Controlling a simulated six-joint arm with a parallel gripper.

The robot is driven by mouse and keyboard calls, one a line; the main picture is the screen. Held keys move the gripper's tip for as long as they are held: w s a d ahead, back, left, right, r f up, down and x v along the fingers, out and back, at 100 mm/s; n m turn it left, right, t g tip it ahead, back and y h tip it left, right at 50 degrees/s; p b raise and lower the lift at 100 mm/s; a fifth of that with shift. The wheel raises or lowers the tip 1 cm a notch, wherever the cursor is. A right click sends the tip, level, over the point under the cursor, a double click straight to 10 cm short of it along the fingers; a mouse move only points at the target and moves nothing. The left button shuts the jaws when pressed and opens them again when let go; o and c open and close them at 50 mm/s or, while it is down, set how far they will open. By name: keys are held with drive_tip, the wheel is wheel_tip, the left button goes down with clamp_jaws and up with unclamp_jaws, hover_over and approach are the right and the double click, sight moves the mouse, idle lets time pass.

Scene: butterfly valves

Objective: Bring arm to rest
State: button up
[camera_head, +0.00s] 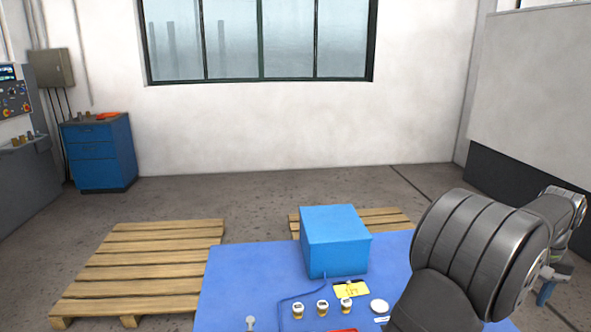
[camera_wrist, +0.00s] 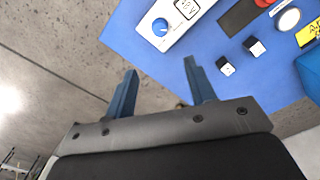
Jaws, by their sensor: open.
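My gripper (camera_wrist: 160,88) is open and empty in the wrist view, its two blue fingers spread apart over the grey floor and the edge of the blue table. In the head view my arm fills the lower right, and a blue fingertip (camera_head: 546,293) shows at the far right, beyond the table's right side. The blue table (camera_head: 235,290) stands in front of me. On it sit a blue box (camera_head: 335,240), several small white-and-yellow valves (camera_head: 322,307), a yellow label (camera_head: 352,289) and a white round disc (camera_head: 379,306). The arm hides the table's right part.
Wooden pallets (camera_head: 150,265) lie on the floor to the left and behind the table. A blue drawer cabinet (camera_head: 98,152) and a grey control panel stand at the far left. In the wrist view, a white unit with a blue knob (camera_wrist: 160,27) is near the table edge.

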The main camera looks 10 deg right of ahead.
wheel_tip(320, 180, down, 16)
drive_tip(key=shift+f, duration=0.25)
drive_tip(key=shift+r, duration=0.1)
idle(0.4)
wheel_tip(320, 180, up, 18)
wheel_tip(320, 180, down, 18)
drive_tip(key=shift+r, duration=0.1)
drive_tip(key=shift+f, duration=0.25)
drive_tip(key=m, duration=0.3)
drive_tip(key=shift+r+m, duration=0.1)
drive_tip(key=shift+m, duration=0.2)
drive_tip(key=m, duration=0.8)
drive_tip(key=shift+m, duration=2.1)
